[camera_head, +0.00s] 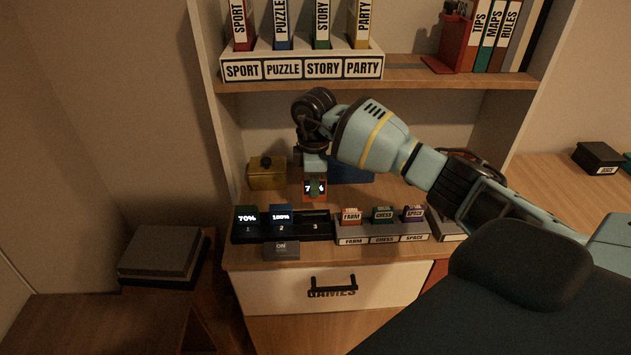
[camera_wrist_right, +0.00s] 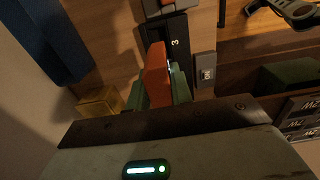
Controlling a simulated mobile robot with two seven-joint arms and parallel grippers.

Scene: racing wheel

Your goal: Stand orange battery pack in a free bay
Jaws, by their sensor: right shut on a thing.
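The orange battery pack (camera_head: 307,190), with a black label partly hidden by a finger, is upright in my right gripper (camera_head: 315,182). The gripper is shut on it, above and behind the dock in the head view. In the right wrist view the orange pack (camera_wrist_right: 156,72) sits between the green fingers. The black charging dock (camera_head: 318,230) stands on the desk. Bay 3 is empty. My left gripper is not in view.
A grey rack (camera_head: 384,239) with FARM, CHESS and SPACE cartridges stands right of the dock. A small grey ON block (camera_head: 282,249) lies in front. A yellow box (camera_head: 266,175) and a blue object (camera_head: 352,171) stand behind. The shelf (camera_head: 405,72) is above my gripper.

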